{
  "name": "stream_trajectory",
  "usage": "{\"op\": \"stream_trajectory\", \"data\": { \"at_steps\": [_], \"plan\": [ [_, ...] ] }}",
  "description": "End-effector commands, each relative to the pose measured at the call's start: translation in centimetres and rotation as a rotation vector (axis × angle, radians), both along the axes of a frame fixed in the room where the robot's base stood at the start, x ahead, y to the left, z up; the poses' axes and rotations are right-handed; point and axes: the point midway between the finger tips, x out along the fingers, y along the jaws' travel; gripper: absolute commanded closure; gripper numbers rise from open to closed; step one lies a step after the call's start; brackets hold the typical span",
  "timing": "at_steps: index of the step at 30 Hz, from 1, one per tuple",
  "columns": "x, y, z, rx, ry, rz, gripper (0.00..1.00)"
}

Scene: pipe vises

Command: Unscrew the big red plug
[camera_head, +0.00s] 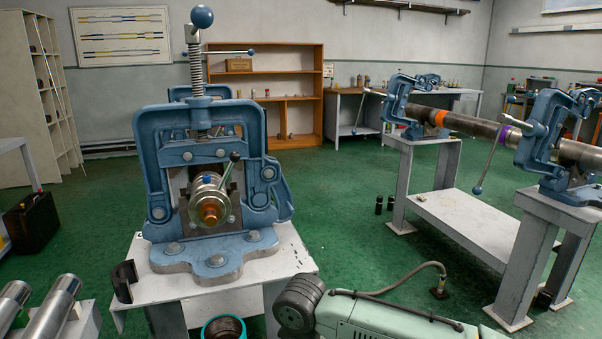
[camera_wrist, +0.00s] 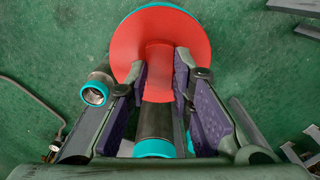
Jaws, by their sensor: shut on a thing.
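The big red plug (camera_wrist: 195,38) fills the upper middle of the wrist view. It has a wide round disc and a raised red grip facing me. My gripper (camera_wrist: 162,66) is shut on this grip, one purple-padded finger on each side. A teal edge shows behind the disc at the top. A dark pipe piece with a teal end (camera_wrist: 153,125) shows between the fingers, and another teal-rimmed pipe end (camera_wrist: 95,92) sticks out at the left. The plug's thread is hidden. The gripper and plug are out of the head view.
In the head view, a blue vise (camera_head: 150,125) on a white stand faces me. A teal-rimmed pipe end (camera_head: 224,328) shows at the bottom edge. A pale green machine (camera_head: 380,318) with a cable is beside it. More vises holding a long pipe (camera_head: 470,125) stand right.

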Motion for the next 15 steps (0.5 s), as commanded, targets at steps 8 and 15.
{"op": "stream_trajectory", "data": {
  "at_steps": [8,15],
  "plan": [
    [0.01,0.02,0.63,0.001,-0.001,0.0,1.0],
    [0.0,0.01,0.88,0.0,0.0,0.0,1.0]
  ]
}}
